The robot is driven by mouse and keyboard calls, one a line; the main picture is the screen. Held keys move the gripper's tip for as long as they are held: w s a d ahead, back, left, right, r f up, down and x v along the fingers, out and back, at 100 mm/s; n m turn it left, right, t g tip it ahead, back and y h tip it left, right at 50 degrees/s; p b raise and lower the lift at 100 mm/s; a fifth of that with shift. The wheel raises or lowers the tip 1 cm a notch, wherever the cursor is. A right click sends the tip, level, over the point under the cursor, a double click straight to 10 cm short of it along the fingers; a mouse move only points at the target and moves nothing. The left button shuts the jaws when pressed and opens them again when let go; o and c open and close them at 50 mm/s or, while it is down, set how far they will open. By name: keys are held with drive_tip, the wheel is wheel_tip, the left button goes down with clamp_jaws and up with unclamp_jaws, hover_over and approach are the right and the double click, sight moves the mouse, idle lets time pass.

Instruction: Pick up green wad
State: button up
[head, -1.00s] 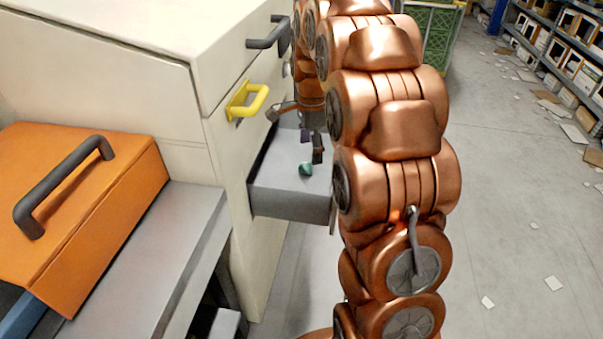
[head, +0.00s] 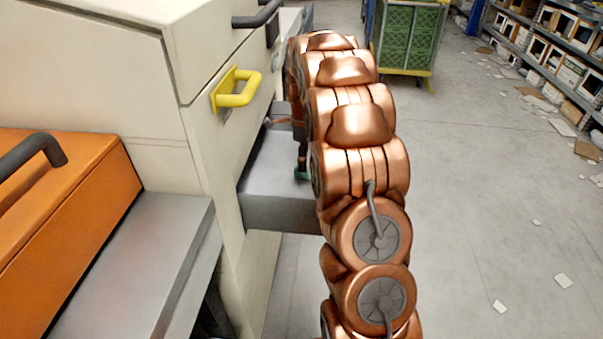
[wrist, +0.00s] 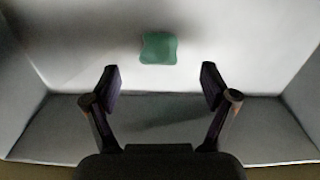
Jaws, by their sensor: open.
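The green wad (wrist: 158,48) lies inside the open grey drawer (wrist: 60,125), ahead of my gripper in the wrist view. In the head view a small part of the wad (head: 302,174) shows beside my arm, which hides the rest. My gripper (wrist: 160,82) is open and empty. Its two dark fingers are spread, one to each side of the wad's line, with the wad just beyond the fingertips. In the head view the gripper is mostly hidden behind my arm, over the drawer (head: 262,210).
The drawer's walls stand on both sides. The cream cabinet (head: 205,150) carries a yellow handle (head: 238,88) above the drawer. An orange box (head: 70,200) sits at left. Green crates (head: 408,38) stand behind; open floor lies to the right.

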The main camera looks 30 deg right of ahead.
drive_tip(key=f, duration=0.4)
drive_tip(key=shift+a+f+b, duration=0.2)
drive_tip(key=shift+f+b, duration=0.1)
drive_tip(key=shift+b, duration=0.05)
drive_tip(key=c, duration=0.9)
